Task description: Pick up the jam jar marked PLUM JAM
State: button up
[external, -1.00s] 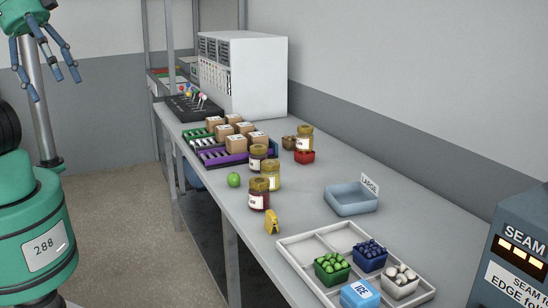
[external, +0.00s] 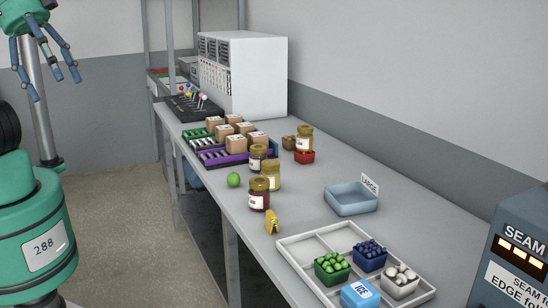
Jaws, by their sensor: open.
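Several jam jars with gold lids stand upright on the grey workbench. A dark red jar (external: 259,196) with a white label stands nearest the front edge. A yellow jar (external: 271,177) stands just behind it. A dark purple jar (external: 257,158) stands further back, beside the purple rack. Another yellowish jar (external: 304,138) stands near the wall. The label words are too small to read, so I cannot tell which is PLUM JAM. My gripper (external: 45,72) is at the upper left, fingers spread, open and empty. It is off the bench and far from the jars.
A green apple (external: 234,180) and a yellow object (external: 271,222) lie near the jars at the bench edge. Bare bench lies right of the jars.

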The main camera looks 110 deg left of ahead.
jog(key=shift+w, duration=0.1)
jog(key=shift+c, duration=0.4)
jog(key=w+a+f+n+g+y, duration=0.1)
jog(key=w+a+f+n+g, duration=0.1)
jog(key=w+a+n, duration=0.85)
jog(key=w+a+f+n+g, duration=0.1)
jog(key=w+a+n, duration=0.5)
jog(key=w+a, duration=0.8)
jog(key=s+a+f+n+g, duration=0.1)
jog(key=a+f+n, duration=0.3)
jog(key=a+f, duration=0.3)
jog(key=s+a+f+n, duration=0.2)
jog(key=a+f+n, duration=0.3)
jog(key=a, duration=1.2)
jog(key=s+a+f+n+g+h+p, duration=0.1)
jog(key=a+f+n, duration=0.3)
jog(key=a+f, duration=0.6)
jog(key=shift+s+a+f+n+g, duration=0.1)
jog(key=shift+s+a+n+g, duration=0.15)
jog(key=shift+a, duration=0.3)
jog(key=shift+s+a+n+g, duration=0.1)
jog(key=shift+s+a, duration=0.2)
jog(key=shift+a, duration=0.2)
jog(key=shift+s+a+f, duration=0.1)
jog(key=shift+a+f, duration=0.1)
